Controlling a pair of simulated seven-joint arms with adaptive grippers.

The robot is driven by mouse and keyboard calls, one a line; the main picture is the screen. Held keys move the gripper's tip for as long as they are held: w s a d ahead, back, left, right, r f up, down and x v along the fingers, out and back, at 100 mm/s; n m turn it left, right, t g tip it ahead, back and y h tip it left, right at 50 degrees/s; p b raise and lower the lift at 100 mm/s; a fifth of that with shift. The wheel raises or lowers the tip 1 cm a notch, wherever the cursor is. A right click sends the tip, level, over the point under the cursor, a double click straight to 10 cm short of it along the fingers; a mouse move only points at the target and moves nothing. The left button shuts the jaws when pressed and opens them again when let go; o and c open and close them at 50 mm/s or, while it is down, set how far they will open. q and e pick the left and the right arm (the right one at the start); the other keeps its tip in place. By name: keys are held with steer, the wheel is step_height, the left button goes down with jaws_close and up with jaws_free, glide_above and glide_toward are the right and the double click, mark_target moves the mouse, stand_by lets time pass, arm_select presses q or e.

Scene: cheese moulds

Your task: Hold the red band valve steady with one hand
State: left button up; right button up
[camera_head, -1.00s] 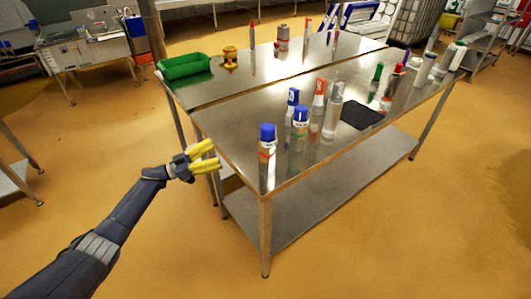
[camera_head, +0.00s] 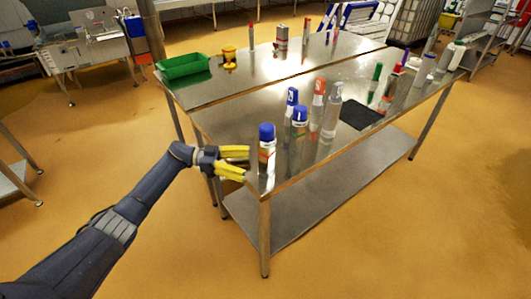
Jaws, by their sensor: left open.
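My left gripper (camera_head: 246,164) is open, its two yellow fingers pointing right at the front left corner of the steel table (camera_head: 225,122). The fingertips are close to a blue-capped bottle (camera_head: 267,155) at that corner; I cannot tell whether they touch it. Nothing shows between the fingers. No valve can be clearly made out. A small grey object with red on it (camera_head: 281,43) stands on the far table, too small to identify. A bottle with an orange-red top (camera_head: 318,92) stands mid-table. My right gripper is not in view.
Two more blue-topped bottles (camera_head: 299,122) (camera_head: 291,100) and a grey bottle (camera_head: 332,112) stand behind the corner bottle. A black mat (camera_head: 361,115) lies to the right. A green tray (camera_head: 184,66) and a yellow object (camera_head: 229,56) are at the back left.

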mark_target(259, 165)
arm_select(q)
steer(key=shift+d+f, duration=0.2)
steer(key=shift+d, duration=1.5)
steer(key=shift+d+f, duration=0.15)
steer(key=shift+d, duration=1.5)
steer(key=shift+c, duration=0.3)
